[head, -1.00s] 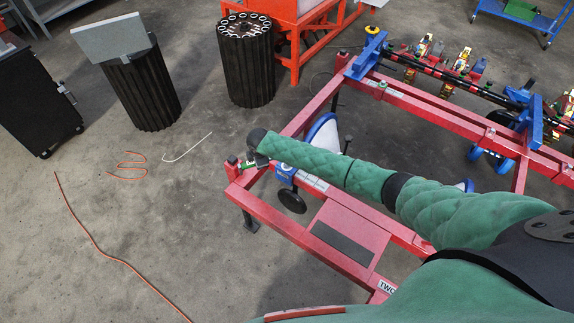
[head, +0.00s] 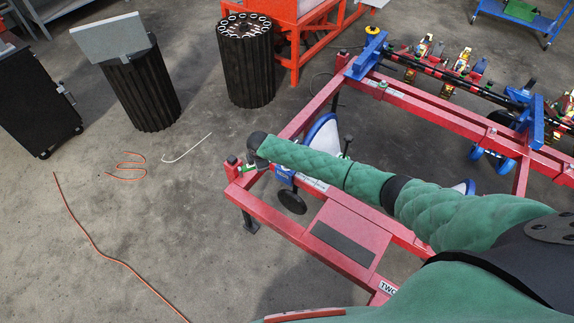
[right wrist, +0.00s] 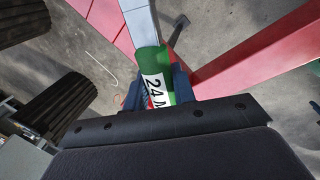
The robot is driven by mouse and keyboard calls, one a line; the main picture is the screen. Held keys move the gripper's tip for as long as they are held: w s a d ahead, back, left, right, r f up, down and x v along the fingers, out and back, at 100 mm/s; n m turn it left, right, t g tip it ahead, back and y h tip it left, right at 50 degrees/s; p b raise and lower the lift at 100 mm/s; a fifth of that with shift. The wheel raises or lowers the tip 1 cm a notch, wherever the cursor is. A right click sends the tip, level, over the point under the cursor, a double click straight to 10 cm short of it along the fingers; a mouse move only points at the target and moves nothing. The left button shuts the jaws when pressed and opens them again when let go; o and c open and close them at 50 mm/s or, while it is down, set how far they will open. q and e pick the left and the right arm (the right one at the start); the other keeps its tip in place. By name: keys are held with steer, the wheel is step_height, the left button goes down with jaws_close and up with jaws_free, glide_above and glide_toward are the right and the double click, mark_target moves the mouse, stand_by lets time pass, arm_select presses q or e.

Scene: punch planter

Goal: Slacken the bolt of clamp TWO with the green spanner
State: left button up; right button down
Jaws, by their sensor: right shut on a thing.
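The green spanner (right wrist: 151,62) is in my right gripper (right wrist: 157,88) in the right wrist view. The gripper is shut on its green handle, whose white label reads "24", and the grey metal part (right wrist: 141,25) runs on toward the top edge. Its working end is out of that view. In the head view my green-sleeved right arm reaches over the red frame, and its dark far end hides most of the hand. A "TWO" label (head: 387,287) is on the frame's front beam. I cannot make out the clamp bolt. My left gripper is not in view.
The red frame (head: 274,211) fills the right half. Black ribbed bins (head: 247,72) stand behind. Red and white cords lie on the otherwise clear floor at left.

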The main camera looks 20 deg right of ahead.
steer(key=shift+f+b, duration=0.7)
steer(key=shift+f, duration=0.5)
steer(key=s+d+n+g+y+b, duration=0.1)
steer(key=s+d+n+y, duration=0.1)
steer(key=s+d+n, duration=0.5)
steer(key=s+n, duration=0.3)
steer(key=n, duration=0.2)
steer(key=shift+g, duration=0.4)
stand_by(1.4)
steer(key=shift+a+b, duration=0.2)
steer(key=shift+b, duration=0.15)
stand_by(0.4)
steer(key=shift+r, duration=0.15)
